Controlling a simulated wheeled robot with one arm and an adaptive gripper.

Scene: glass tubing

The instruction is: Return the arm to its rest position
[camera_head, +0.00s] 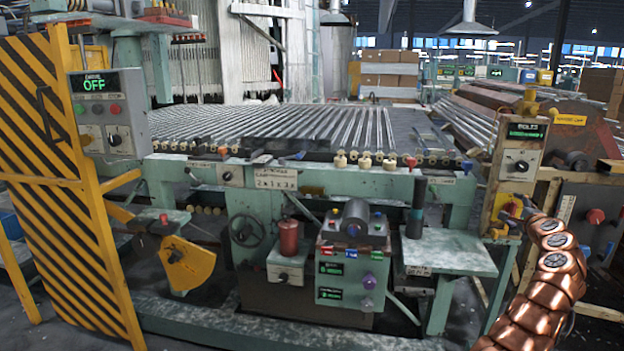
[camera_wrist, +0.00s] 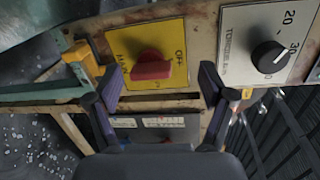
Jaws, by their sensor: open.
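My copper-coloured arm (camera_head: 540,290) reaches up from the lower right in the head view, its end close to the yellow-edged control box on the right. My gripper (camera_wrist: 161,75) is open in the wrist view, one dark finger on each side and nothing held. A red knob (camera_wrist: 152,67) on a yellow plate (camera_wrist: 118,43) shows between and beyond the fingertips. The fingers look apart from the knob, but the depth is hard to judge. In the head view my gripper is small and partly hidden by the arm, and its fingers are not clear.
The control box (camera_head: 518,160) stands close to my gripper. A white dial plate (camera_wrist: 240,35) with a black knob (camera_wrist: 270,57) is right of the yellow plate. A green side table (camera_head: 450,250) and roller machine (camera_head: 300,130) stand left of my arm. A striped yellow guard (camera_head: 65,190) is far left.

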